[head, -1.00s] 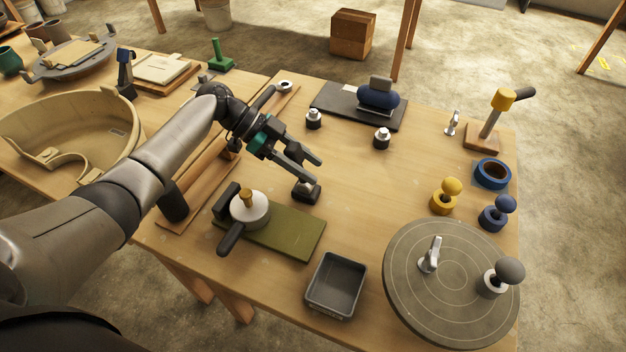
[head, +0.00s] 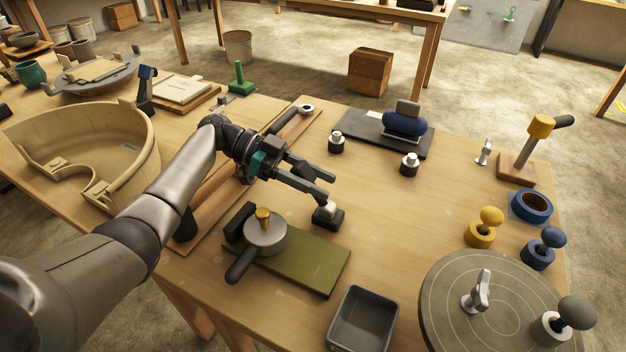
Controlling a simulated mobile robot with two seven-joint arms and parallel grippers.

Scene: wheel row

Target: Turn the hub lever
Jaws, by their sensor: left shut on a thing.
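My left gripper (head: 327,187) reaches in over the table, its fingers at a small black block with a pale metal top (head: 327,211). It is shut on that pale top; the exact contact is partly hidden by the lower finger. Left of and nearer than the block, a round grey hub (head: 266,233) with a brass knob and a dark lever handle (head: 240,266) sits on a green board (head: 315,268). The lever points toward the near left. A grey disc (head: 448,308) at the right bears an upright silver lever (head: 481,288). My right gripper is not in view.
A grey tray (head: 364,318) stands near the front edge. Yellow (head: 481,235) and blue (head: 539,256) knobs, a blue ring (head: 531,206) and a yellow-headed post (head: 540,127) stand at the right. A dark mat (head: 362,130) lies at the back. The table's middle is clear.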

